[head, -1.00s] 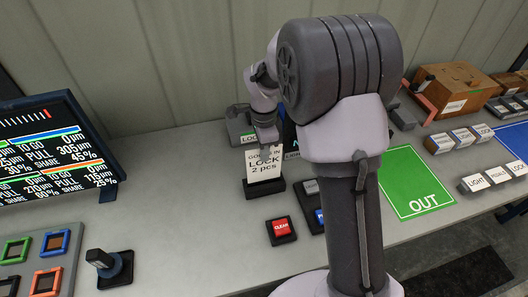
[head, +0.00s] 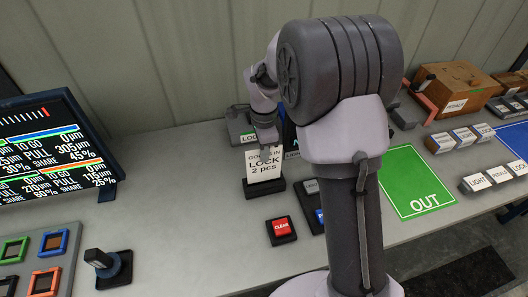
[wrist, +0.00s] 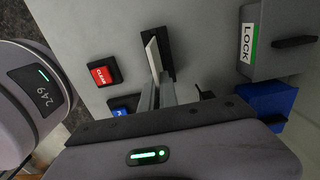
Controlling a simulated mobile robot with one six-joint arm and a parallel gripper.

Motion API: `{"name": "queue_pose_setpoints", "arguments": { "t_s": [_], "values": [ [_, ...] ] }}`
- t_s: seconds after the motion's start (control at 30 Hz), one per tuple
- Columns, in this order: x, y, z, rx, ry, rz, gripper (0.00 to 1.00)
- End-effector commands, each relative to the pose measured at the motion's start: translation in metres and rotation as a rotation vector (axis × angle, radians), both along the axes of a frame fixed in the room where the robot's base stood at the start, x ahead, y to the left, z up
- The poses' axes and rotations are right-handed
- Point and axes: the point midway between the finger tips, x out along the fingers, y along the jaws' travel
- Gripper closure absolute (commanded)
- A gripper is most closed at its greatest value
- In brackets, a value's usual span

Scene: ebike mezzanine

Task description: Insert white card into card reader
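The white card (head: 265,168) reads "GOODS IN LOCK 2 pcs" and stands upright in a black slotted base (head: 264,191) on the bench. My gripper (head: 265,147) is at the card's top edge from above. In the wrist view the card (wrist: 152,54) shows nearly edge-on, running from between my fingertips (wrist: 158,80) toward the black base (wrist: 167,45). The fingers look shut on the card, with its upper part hidden between them. I cannot tell whether this base is the card reader.
A red CLEAR button (head: 281,229) and a blue button are in front of the base. A grey LOCK bin (head: 240,124) stands behind. The monitor (head: 55,150) is at left, a green OUT mat (head: 412,180) at right.

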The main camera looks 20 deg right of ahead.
Motion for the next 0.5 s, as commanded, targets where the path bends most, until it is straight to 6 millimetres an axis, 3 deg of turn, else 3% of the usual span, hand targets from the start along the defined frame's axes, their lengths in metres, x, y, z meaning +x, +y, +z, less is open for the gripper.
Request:
{"name": "queue_pose_setpoints", "arguments": {
  "t_s": [0.5],
  "values": [
    [0.0, 0.0, -0.014, 0.0, 0.0, 0.0, 1.0]
  ]
}}
